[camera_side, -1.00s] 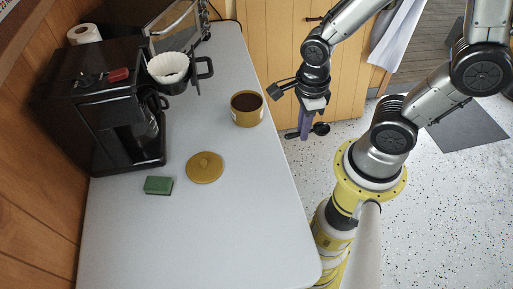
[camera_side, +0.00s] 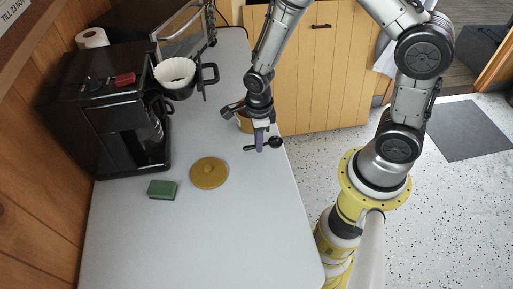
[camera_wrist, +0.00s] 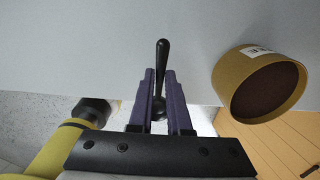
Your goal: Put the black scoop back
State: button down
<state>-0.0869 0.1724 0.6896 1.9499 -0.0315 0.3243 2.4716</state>
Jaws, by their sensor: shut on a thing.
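The black scoop (camera_side: 276,143) is held in my gripper (camera_side: 260,146), above the counter near its right edge in the side view. In the wrist view the scoop's handle (camera_wrist: 162,62) points up the picture between the two purple fingers of my gripper (camera_wrist: 158,98), and its round end lies low between them. The mustard canister (camera_side: 243,124) is mostly hidden behind my gripper in the side view. In the wrist view the canister (camera_wrist: 243,72) is open, with dark contents, to the right of the fingers and apart from them. Its lid (camera_side: 209,173) lies flat on the counter.
A green sponge (camera_side: 162,189) lies left of the lid. A black coffee maker (camera_side: 105,115) stands along the wall, with a white paper filter in a black holder (camera_side: 178,80) behind it. The front of the grey counter (camera_side: 210,240) is clear.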

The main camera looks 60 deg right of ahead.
aim_at(256, 156)
jog(key=shift+w+f, duration=0.2)
jog(key=shift+f, duration=0.05)
jog(key=shift+w+f, duration=0.15)
jog(key=shift+f, duration=1.5)
jog(key=shift+f, duration=0.15)
jog(key=c, duration=0.9)
grip_release()
jog(key=shift+o, duration=0.2)
